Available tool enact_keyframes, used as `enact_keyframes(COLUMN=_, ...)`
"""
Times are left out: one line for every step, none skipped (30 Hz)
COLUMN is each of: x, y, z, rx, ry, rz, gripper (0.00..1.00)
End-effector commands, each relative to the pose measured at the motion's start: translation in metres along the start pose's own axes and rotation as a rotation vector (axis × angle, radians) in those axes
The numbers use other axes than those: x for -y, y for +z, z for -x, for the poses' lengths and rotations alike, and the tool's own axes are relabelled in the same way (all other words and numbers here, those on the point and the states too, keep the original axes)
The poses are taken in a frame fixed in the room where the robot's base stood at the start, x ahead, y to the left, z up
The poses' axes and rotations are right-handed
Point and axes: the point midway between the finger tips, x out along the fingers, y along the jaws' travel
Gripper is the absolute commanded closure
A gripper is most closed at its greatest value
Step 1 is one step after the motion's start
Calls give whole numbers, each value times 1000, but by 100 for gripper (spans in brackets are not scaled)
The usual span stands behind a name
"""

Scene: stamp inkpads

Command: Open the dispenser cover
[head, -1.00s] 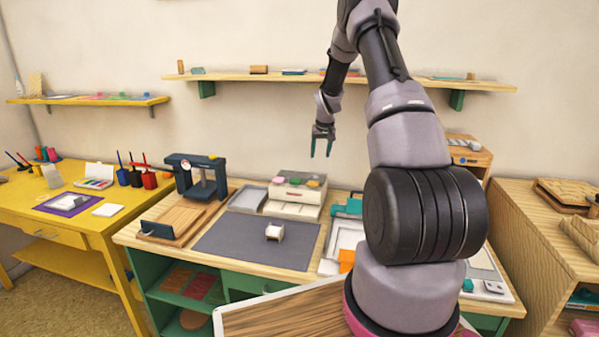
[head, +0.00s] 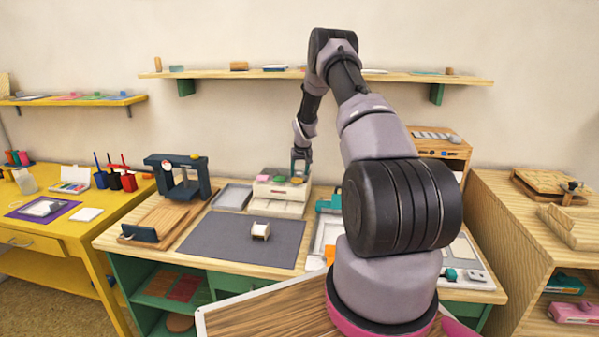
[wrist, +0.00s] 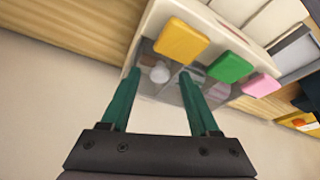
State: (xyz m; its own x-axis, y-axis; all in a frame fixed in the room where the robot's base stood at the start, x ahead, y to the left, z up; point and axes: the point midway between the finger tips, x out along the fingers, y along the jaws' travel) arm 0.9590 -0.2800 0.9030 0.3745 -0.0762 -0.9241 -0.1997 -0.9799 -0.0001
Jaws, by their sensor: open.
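The dispenser appears to be the cream box (head: 278,205) with pink, green and yellow pads on top, at the back of the green workbench. In the wrist view its cream body (wrist: 233,32) fills the top, and a clear grey cover (wrist: 172,90) shows at its near end, with a pale round knob (wrist: 159,73) there. My gripper (head: 301,170) is over the yellow-pad end of the box. In the wrist view my gripper (wrist: 161,80) is open, its two teal fingers on either side of the knob. Contact cannot be told. The cover looks shut.
A grey tray (head: 232,196) stands left of the box. A dark mat (head: 225,238) lies in front, with a small white-and-wood object (head: 260,230) on it. A dark press (head: 180,175) stands farther left. A wall shelf (head: 215,74) runs above, and a wooden cabinet (head: 440,145) stands right.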

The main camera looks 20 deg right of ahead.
Motion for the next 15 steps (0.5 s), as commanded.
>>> enact_keyframes(x=0, y=0, z=0, rx=-1, ry=0, rz=0, gripper=38)
enact_keyframes(x=0, y=0, z=0, rx=-1, ry=0, rz=0, gripper=38)
enact_keyframes(x=0, y=0, z=0, rx=-1, ry=0, rz=0, gripper=38)
enact_keyframes(x=0, y=0, z=0, rx=-1, ry=0, rz=0, gripper=38)
enact_keyframes(x=0, y=0, z=0, rx=-1, ry=0, rz=0, gripper=38)
enact_keyframes(x=0, y=0, z=0, rx=-1, ry=0, rz=0, gripper=38)
enact_keyframes(x=0, y=0, z=0, rx=-1, ry=0, rz=0, gripper=50)
enact_keyframes(x=0, y=0, z=0, rx=-1, ry=0, rz=0, gripper=61)
enact_keyframes(x=0, y=0, z=0, rx=-1, ry=0, rz=0, gripper=76)
enact_keyframes(x=0, y=0, z=0, rx=-1, ry=0, rz=0, gripper=88)
enact_keyframes(x=0, y=0, z=0, rx=-1, ry=0, rz=0, gripper=99)
enact_keyframes(x=0, y=0, z=0, rx=-1, ry=0, rz=0, gripper=100)
enact_keyframes(x=0, y=0, z=0, rx=0, ry=0, rz=0, gripper=100)
enact_keyframes(x=0, y=0, z=0, rx=-1, ry=0, rz=0, gripper=100)
enact_keyframes(x=0, y=0, z=0, rx=-1, ry=0, rz=0, gripper=100)
